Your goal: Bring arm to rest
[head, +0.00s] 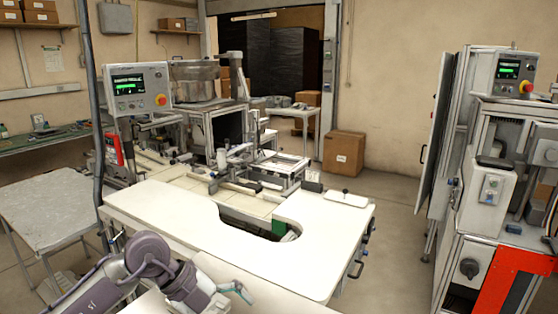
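My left arm (145,262) comes in from the bottom left, with purple joint covers and a pale wrist. My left gripper (240,290) is at its end, with small teal fingers low in the picture, near the front part of the white worktable (330,235). The fingers are too small to tell whether they are open or shut. I see nothing clearly held in them. My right arm and gripper are not in view. No tape reel can be made out.
The worktable has a curved cutout in its middle and mostly bare surfaces. A machine with a screen (138,88) stands behind it. A grey side table (50,205) is at left. A cabinet machine (490,180) stands at right, with open floor between. A cardboard box (344,152) sits by the wall.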

